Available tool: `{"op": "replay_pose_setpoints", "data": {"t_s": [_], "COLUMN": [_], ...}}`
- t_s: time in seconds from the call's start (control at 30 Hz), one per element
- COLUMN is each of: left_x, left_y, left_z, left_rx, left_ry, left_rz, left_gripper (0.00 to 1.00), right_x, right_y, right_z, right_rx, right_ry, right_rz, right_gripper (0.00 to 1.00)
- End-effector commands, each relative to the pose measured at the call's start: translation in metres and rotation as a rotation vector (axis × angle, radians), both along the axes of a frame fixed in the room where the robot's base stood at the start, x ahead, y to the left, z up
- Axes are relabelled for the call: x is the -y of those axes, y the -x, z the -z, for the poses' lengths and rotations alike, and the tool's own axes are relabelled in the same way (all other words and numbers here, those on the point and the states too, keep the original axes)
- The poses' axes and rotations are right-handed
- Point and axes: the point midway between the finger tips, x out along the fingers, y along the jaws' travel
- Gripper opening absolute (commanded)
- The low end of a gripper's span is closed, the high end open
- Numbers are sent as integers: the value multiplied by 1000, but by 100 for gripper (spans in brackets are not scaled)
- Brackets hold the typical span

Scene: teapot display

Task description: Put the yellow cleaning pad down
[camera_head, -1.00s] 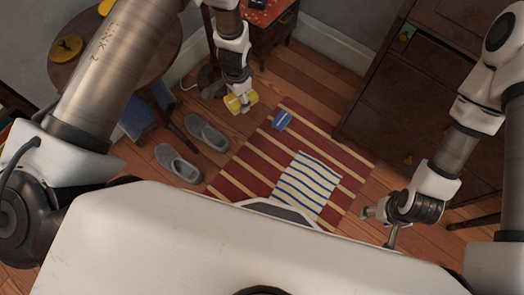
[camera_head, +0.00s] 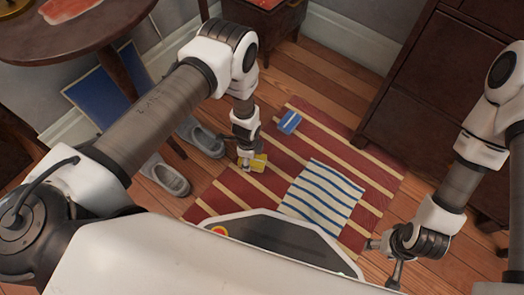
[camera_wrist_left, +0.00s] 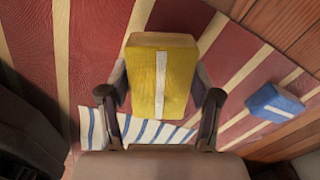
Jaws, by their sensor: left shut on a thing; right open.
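The yellow cleaning pad (camera_head: 259,163) has a white stripe and is held in my left gripper (camera_head: 244,163) over the left part of the striped rug. In the left wrist view the pad (camera_wrist_left: 160,75) sits between both fingers of my left gripper (camera_wrist_left: 160,100), which are shut on its sides. I cannot tell whether the pad touches the rug. My right gripper (camera_head: 383,262) is open and empty at the lower right, near the rug's front right corner.
The red rug (camera_head: 375,180) with cream stripes carries a blue pad (camera_head: 289,122) and a blue-striped white cloth (camera_head: 322,195). Grey slippers (camera_head: 165,178) lie left of the rug. A round table (camera_head: 95,35) stands at upper left, a dark cabinet (camera_head: 420,70) at right.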

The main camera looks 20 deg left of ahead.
Motion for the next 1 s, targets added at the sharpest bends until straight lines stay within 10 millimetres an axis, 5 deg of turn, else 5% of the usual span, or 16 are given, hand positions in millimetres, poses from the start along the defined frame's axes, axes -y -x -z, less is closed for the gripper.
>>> {"op": "replay_pose_setpoints", "data": {"t_s": [0.1,0.27,0.5,0.93,0.97,1.0], "left_x": [11,21,22,21,22,22], "left_y": [-38,-67,-69,-69,-69,-69], "left_z": [11,10,45,47,46,46], "left_rx": [6,3,-1,0,0,0], "left_ry": [0,0,-1,-1,0,0], "left_rz": [-1,-1,-2,-3,-3,-3], "left_gripper": [36,36,36,36,71,85], "right_x": [0,1,1,1,1,1], "right_y": [-2,-2,-5,-5,-5,-5], "right_z": [17,32,63,63,62,62], "right_rx": [3,4,9,10,10,10], "right_ry": [0,1,1,1,2,1], "right_rz": [2,6,12,13,13,13], "right_gripper": [58,58,58,58,58,58]}}
